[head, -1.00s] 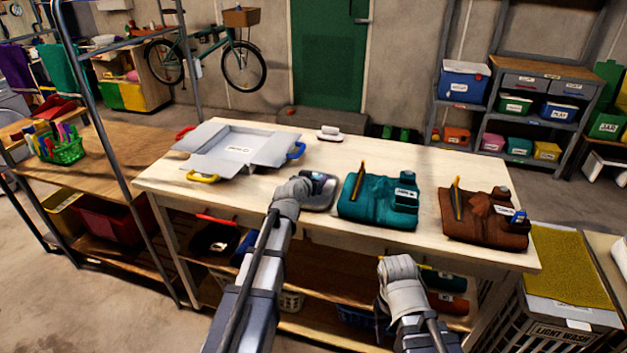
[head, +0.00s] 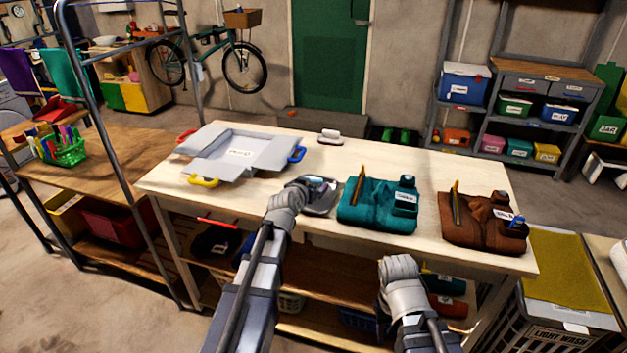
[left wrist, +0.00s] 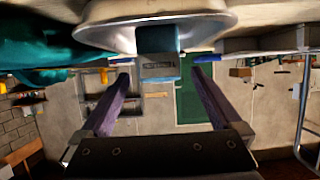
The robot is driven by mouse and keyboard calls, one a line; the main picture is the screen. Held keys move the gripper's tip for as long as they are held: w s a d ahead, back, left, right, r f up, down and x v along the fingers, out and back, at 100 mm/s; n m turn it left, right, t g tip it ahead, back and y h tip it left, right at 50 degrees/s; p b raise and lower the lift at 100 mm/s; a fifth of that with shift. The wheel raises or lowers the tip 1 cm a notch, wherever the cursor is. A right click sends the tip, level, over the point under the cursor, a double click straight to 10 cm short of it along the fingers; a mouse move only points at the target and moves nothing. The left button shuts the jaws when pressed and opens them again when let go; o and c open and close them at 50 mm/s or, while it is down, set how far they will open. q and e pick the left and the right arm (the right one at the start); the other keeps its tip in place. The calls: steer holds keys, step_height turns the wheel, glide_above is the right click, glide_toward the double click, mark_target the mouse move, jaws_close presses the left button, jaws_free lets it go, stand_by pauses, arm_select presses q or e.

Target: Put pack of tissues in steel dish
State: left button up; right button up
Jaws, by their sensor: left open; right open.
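The steel dish (head: 322,208) is on the wooden table, left of the teal caddy. In the left wrist view, which is upside down, its shiny rim (left wrist: 215,22) crosses the top. A small blue pack with a pale label, likely the pack of tissues (left wrist: 158,60), stands in or against the dish and projects past its rim. I cannot tell whether it rests fully inside. My left gripper (left wrist: 160,76) is open, its fingers apart on either side of the pack in the picture. In the head view the left gripper (head: 312,186) is at the dish. My right gripper (head: 398,264) is in front of the table's front edge, fingers hidden.
The teal caddy (head: 375,212) is close right of the dish, with a brown caddy (head: 480,232) further right. A grey open-flapped box (head: 215,165) is at the table's left. A white brush-like item (head: 330,138) lies at the back. The table's middle back is clear.

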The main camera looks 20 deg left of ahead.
arm_select(q)
steer(key=p+v, duration=0.2)
steer(key=v, duration=0.6)
steer(key=s+d+f+m+g+h, duration=0.25)
steer(key=s+d+f+g, duration=0.45)
steer(key=d, duration=0.6)
steer(key=s+d+f+g+y, duration=0.2)
steer(key=s+f+g, duration=0.1)
steer(key=s, duration=0.6)
steer(key=s+d+f+g+y, duration=0.2)
steer(key=s+f+g, duration=0.1)
steer(key=s, duration=0.7)
steer(key=shift+m+g, duration=0.45)
steer(key=shift+g, duration=0.05)
steer(key=shift+f, duration=0.15)
